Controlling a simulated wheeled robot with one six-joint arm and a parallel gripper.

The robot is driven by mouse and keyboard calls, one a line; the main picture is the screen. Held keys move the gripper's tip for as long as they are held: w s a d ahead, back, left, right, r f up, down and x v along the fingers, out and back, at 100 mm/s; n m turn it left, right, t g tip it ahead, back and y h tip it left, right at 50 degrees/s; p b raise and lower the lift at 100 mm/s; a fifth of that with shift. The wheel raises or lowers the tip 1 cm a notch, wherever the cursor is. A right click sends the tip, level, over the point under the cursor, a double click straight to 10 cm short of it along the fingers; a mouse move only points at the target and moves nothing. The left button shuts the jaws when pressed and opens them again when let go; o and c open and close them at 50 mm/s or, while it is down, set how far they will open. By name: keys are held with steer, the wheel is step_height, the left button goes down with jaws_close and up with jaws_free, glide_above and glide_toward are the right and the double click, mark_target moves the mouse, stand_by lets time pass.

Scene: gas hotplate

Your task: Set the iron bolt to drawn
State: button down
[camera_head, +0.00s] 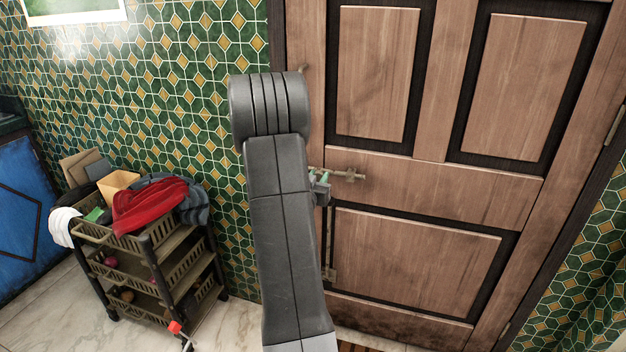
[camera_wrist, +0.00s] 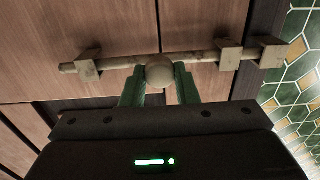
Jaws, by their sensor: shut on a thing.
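The iron bolt (camera_wrist: 118,65) is a pale, worn rod across the brown wooden door in the wrist view. It runs through brackets at left and right, and its right end appears to reach the outermost bracket (camera_wrist: 271,53) near the frame. A round knob (camera_wrist: 160,72) stands out from the rod's middle. My gripper (camera_wrist: 158,78) has its two green fingers on either side of the knob, shut on it. In the head view the bolt (camera_head: 345,175) shows partly beside my gripper (camera_head: 318,179); my arm hides its left part.
The panelled door (camera_head: 425,180) is closed in its frame. A three-tier cart (camera_head: 180,270) with a red cloth (camera_head: 150,205) and other things stands at left by the green tiled wall (camera_head: 190,120). Marble floor shows in front of the cart.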

mark_target(334, 173)
steer(key=d, duration=0.1)
steer(key=s+d+b, duration=0.1)
steer(key=d, duration=0.1)
steer(key=shift+s+d, duration=0.1)
steer(key=shift+d, duration=0.1)
steer(key=c, duration=1.5)
jaws_free()
steer(key=o, duration=0.3)
steer(key=shift+d, duration=0.15)
steer(key=shift+o, duration=0.2)
steer(key=v, duration=1.3)
steer(key=shift+s, duration=0.35)
steer(key=shift+w, duration=0.1)
